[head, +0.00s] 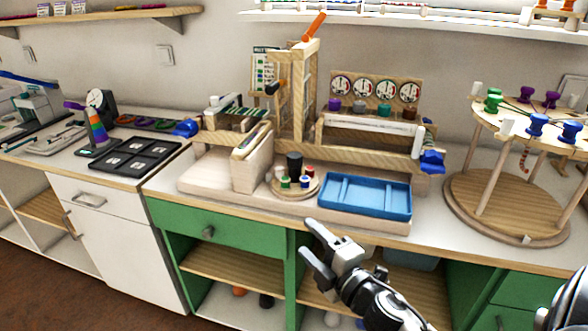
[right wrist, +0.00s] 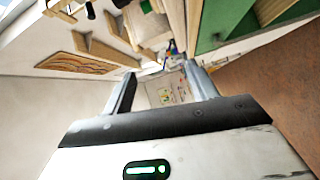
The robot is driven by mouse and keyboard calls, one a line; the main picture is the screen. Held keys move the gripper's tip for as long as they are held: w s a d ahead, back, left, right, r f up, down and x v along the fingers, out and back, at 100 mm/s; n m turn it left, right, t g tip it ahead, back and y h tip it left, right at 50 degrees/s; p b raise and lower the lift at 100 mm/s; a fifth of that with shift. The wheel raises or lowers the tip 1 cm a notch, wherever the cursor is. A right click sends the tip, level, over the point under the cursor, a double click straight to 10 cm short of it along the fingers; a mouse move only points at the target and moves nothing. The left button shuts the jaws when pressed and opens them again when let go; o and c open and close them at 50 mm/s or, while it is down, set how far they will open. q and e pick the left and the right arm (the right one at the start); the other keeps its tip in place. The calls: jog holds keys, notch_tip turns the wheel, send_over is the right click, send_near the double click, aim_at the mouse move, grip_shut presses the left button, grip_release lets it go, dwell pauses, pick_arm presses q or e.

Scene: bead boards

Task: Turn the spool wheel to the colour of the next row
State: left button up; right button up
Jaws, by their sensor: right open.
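The spool wheel (head: 281,193) is a small round wooden disc on the loom's base board, with a black knob (head: 294,166) standing at its middle. Green, blue and red spools stand around the knob; part of the ring is hidden behind it. My left gripper is out of view.
A blue tray (head: 365,197) sits right of the wheel and an upright wooden block (head: 251,160) stands close on its left. The wooden loom frame (head: 298,95) rises behind. A two-tier round stand (head: 508,205) with larger spools is at the right. A black tray (head: 128,156) lies left.

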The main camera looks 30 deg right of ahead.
jog(key=w+d+r+n+t+y+b, duration=0.1)
jog(key=w+d+r+n+y+b, duration=0.2)
jog(key=n, duration=0.8)
jog(key=n+g+h+b, duration=0.1)
jog(key=n+h+b, duration=0.1)
jog(key=n, duration=0.7)
send_near(300, 161)
jog(key=w, duration=0.7)
jog(key=w+a+b, duration=0.1)
jog(key=w, duration=0.3)
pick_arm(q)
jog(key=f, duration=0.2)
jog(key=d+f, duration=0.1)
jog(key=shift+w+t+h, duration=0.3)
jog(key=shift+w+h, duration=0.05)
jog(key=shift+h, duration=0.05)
pick_arm(e)
jog(key=shift+w, duration=0.45)
jog(key=c, duration=1)
